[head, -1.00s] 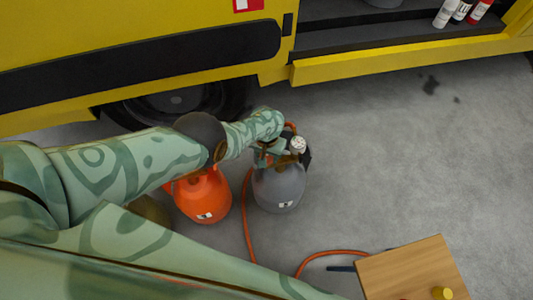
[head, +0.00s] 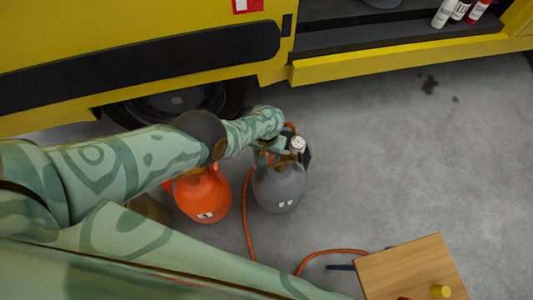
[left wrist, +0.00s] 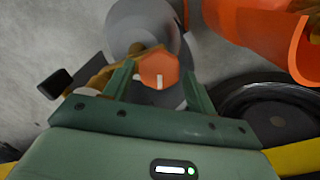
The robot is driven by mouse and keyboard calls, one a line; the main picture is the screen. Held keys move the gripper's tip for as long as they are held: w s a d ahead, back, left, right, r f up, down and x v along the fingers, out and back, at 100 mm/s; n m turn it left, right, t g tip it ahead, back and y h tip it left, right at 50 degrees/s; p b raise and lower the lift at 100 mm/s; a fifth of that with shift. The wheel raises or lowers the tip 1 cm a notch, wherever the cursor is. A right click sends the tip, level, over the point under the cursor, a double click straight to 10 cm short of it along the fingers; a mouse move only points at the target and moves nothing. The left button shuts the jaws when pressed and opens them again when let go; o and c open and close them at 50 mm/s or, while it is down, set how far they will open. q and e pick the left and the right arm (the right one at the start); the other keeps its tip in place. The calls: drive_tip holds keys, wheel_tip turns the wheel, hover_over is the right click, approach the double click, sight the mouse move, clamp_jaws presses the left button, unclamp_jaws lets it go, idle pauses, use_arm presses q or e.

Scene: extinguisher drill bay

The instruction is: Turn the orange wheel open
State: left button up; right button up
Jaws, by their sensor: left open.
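The orange wheel (left wrist: 158,68) is a small many-sided knob with a white mark, on top of the grey cylinder (head: 278,188). In the left wrist view it sits between the two fingers of my left gripper (left wrist: 159,72). The fingers are open, one on either side of the wheel; I cannot tell whether they touch it. In the head view my left gripper (head: 267,154) is at the top of the grey cylinder, and the wheel is hidden there by my gripper and arm. My right gripper is in neither view.
An orange cylinder (head: 203,195) stands left of the grey one. A white-faced gauge (head: 297,144) is beside the gripper. An orange hose (head: 247,225) runs along the floor. A wooden table (head: 405,268) is at lower right. A yellow truck (head: 90,45) stands behind.

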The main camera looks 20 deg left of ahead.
use_arm(q)
wheel_tip(320, 180, up, 15)
drive_tip(key=p, duration=1)
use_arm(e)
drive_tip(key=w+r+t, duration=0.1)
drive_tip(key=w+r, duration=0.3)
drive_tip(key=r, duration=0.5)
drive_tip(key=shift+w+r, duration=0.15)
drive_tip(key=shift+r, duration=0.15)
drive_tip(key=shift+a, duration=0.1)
